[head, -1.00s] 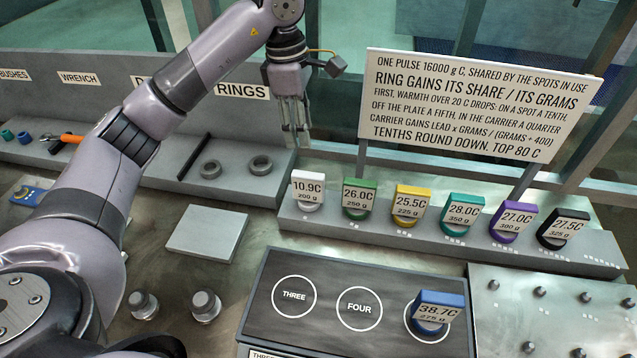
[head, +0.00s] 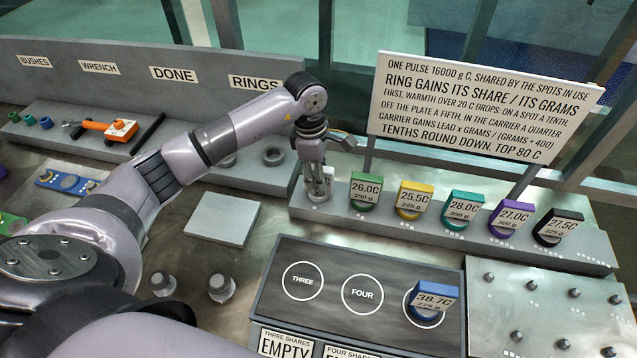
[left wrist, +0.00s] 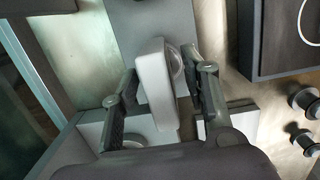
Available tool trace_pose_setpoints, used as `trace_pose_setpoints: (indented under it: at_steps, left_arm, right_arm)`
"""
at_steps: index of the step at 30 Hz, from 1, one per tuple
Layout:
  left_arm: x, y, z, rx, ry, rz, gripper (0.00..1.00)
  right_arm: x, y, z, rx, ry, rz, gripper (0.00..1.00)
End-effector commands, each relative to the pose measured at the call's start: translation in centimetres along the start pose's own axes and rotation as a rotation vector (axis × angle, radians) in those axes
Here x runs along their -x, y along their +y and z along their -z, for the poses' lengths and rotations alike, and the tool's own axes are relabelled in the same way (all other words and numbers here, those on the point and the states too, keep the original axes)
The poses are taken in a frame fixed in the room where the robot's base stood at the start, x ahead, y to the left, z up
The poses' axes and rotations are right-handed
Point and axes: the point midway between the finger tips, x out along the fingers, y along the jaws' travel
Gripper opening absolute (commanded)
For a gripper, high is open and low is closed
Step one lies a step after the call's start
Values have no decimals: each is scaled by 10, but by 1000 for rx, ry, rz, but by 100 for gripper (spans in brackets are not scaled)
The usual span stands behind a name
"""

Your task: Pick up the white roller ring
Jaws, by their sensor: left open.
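The white roller ring (left wrist: 157,85) shows in the left wrist view as a white tagged piece between the two fingers of my left gripper (left wrist: 158,62). The fingers are open, one on each side of it, with some gap visible. In the head view my left gripper (head: 318,188) points down at the left end of the grey ring rack (head: 400,223), and its fingers mostly hide the white ring. The ring still appears to stand on the rack. My right gripper is not in view.
The green ring (head: 365,190) stands close to the right of my left gripper, followed by yellow, teal, purple and black rings. A sign (head: 480,105) rises behind the rack. A dark plate (head: 330,325) with a blue ring (head: 430,305) lies in front.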

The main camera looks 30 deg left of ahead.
Motion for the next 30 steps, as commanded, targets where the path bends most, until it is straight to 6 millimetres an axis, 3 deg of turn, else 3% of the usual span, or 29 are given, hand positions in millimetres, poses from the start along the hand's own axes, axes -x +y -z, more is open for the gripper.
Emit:
trace_pose_setpoints:
  at_steps: [4, 11, 30]
  left_arm:
    - [-13, 0, -1, 0, -1, 0, 42]
    - [-15, 0, 0, 0, 0, -1, 42]
    - [-15, 0, 0, -1, 0, -1, 0]
  right_arm:
    - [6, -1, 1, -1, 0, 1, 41]
    - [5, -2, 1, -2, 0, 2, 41]
    - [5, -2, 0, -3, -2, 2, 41]
